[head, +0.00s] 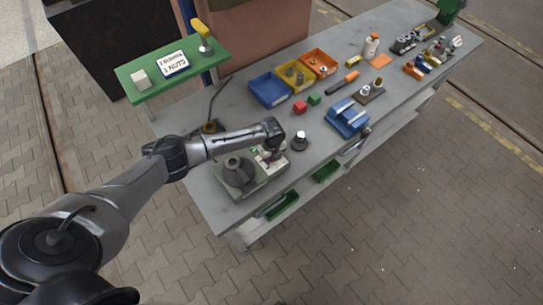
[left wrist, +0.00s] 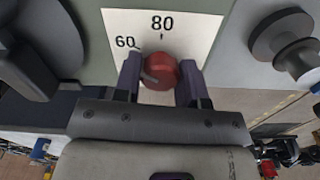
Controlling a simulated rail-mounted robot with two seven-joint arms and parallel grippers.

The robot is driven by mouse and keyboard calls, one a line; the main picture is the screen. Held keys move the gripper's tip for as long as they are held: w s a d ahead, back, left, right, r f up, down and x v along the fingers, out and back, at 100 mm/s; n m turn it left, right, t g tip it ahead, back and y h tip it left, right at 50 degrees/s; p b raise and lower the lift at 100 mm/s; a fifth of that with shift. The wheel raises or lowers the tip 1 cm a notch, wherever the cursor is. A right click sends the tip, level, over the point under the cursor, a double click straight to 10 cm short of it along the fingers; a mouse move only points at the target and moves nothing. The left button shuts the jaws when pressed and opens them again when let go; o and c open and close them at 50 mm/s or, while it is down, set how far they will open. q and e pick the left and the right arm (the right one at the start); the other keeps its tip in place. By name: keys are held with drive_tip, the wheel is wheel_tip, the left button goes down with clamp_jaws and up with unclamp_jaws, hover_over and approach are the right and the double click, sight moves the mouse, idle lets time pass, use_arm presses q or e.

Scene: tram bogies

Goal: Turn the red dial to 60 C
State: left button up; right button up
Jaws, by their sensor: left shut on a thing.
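The red dial (left wrist: 162,70) sits on a white scale plate (left wrist: 190,28) in the left wrist view. The plate reads 60 at upper left and 80 at top, with small tick marks. A greyish mark shows on the dial's left side; I cannot tell for sure which value it points to. My left gripper (left wrist: 160,82) is shut on the dial, one finger on each side. In the head view, my left gripper (head: 268,153) reaches down onto the grey-green unit (head: 235,191) at the bench's near end and mostly hides the dial. My right gripper is not in view.
A dark round part (head: 236,170) stands on the unit beside the gripper. A small knobbed thing (head: 300,141) stands to its right. Blue (head: 268,89) and orange (head: 320,63) bins, red and green blocks and a blue holder (head: 347,118) lie farther along the bench.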

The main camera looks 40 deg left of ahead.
use_arm(q)
drive_tip(key=shift+d+r, duration=0.1)
idle(0.3)
drive_tip(key=o, duration=0.9)
drive_tip(key=shift+r+b, duration=0.35)
drive_tip(key=shift+r, duration=6.5)
